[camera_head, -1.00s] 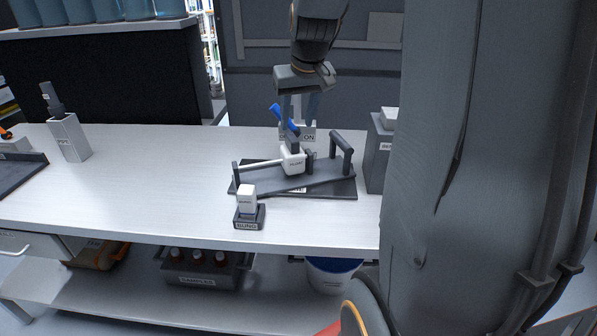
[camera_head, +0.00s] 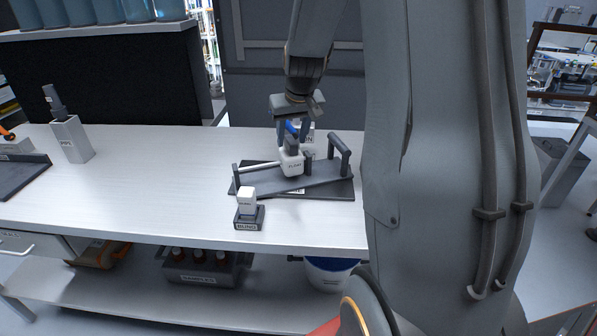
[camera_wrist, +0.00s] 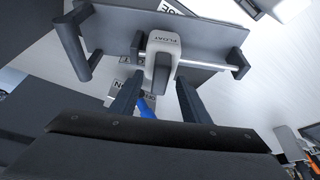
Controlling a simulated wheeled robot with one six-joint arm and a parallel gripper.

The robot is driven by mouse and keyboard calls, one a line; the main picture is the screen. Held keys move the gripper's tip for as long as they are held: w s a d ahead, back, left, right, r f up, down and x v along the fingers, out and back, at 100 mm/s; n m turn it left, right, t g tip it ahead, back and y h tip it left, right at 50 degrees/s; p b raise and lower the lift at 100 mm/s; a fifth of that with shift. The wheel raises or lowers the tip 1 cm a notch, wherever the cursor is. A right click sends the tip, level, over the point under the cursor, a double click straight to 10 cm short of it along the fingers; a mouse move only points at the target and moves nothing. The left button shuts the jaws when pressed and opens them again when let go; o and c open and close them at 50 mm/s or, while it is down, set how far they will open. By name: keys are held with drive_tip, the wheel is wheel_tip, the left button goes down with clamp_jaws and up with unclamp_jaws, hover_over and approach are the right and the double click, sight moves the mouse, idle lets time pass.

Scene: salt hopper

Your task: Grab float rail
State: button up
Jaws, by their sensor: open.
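The float (camera_head: 291,162) is a white block labelled FLOAT with a dark upright grip, sitting on a pale rail (camera_head: 258,167) held by dark posts on a dark base plate (camera_head: 325,181). In the wrist view the white float (camera_wrist: 164,42) and its dark grip (camera_wrist: 161,74) show between and just beyond my fingertips, with the rail (camera_wrist: 212,67) running to the right. My gripper (camera_head: 293,133) is open and empty above and behind the float; in the wrist view its two fingers (camera_wrist: 157,92) stand apart. A blue lever (camera_wrist: 146,107) shows between the fingers.
A white block in a small dark stand labelled BUNG (camera_head: 247,209) is in front of the fixture. A grey holder (camera_head: 70,139) stands at the left, near a dark tray (camera_head: 22,176). The left-middle benchtop (camera_head: 150,185) is clear. A tall dark post (camera_head: 340,155) rises at the fixture's right.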

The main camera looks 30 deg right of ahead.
clamp_jaws()
idle(1.4)
